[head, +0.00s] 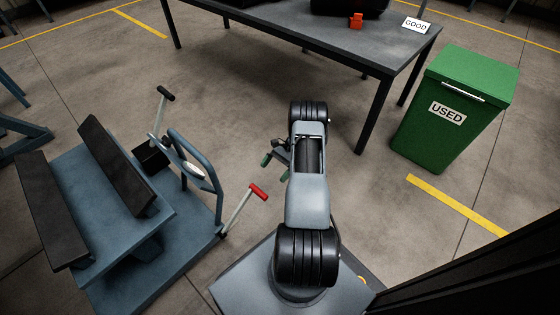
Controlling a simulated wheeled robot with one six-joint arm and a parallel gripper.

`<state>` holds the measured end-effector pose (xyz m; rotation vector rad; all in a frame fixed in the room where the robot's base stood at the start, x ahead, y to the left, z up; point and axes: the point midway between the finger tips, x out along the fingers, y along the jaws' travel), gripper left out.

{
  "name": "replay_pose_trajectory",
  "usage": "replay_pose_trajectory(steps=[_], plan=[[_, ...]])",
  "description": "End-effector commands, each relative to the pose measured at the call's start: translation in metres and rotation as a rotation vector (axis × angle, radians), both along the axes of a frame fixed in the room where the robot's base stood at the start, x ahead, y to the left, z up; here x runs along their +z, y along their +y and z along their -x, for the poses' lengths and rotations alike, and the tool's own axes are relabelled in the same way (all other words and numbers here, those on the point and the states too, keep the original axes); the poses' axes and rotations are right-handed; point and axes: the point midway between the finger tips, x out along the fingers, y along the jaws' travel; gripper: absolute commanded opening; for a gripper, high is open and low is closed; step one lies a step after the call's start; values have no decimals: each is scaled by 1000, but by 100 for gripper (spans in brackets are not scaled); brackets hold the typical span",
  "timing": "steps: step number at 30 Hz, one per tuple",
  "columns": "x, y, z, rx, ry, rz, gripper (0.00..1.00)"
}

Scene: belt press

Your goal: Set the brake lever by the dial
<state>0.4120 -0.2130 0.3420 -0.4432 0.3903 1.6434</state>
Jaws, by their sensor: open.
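A lever with a red grip (258,190) rises at a slant from the right side of the blue press machine (195,237). A second lever with a black grip (165,93) stands at the machine's far side; the picture does not label either as the brake. The dial (193,170) is a pale face inside the blue tube frame, seen very slantwise, so I cannot read it. My gripper (275,167) is open and small in view, partly hidden by my arm. It is beyond the red grip in the picture, apart from both levers.
Two black padded boards (115,165) top the machine at left. A green USED bin (455,105) stands at right. Bare floor lies between machine and table.

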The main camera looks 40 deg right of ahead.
Motion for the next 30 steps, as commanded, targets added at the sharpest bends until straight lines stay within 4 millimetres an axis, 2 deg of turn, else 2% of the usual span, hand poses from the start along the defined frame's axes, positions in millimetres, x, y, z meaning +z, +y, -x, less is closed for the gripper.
replay_pose_trajectory(steps=[3,10,30], plan=[[9,-16,-1,-2,0,2,100],[18,-32,-3,-2,0,1,100],[20,-34,-4,0,0,2,100]])
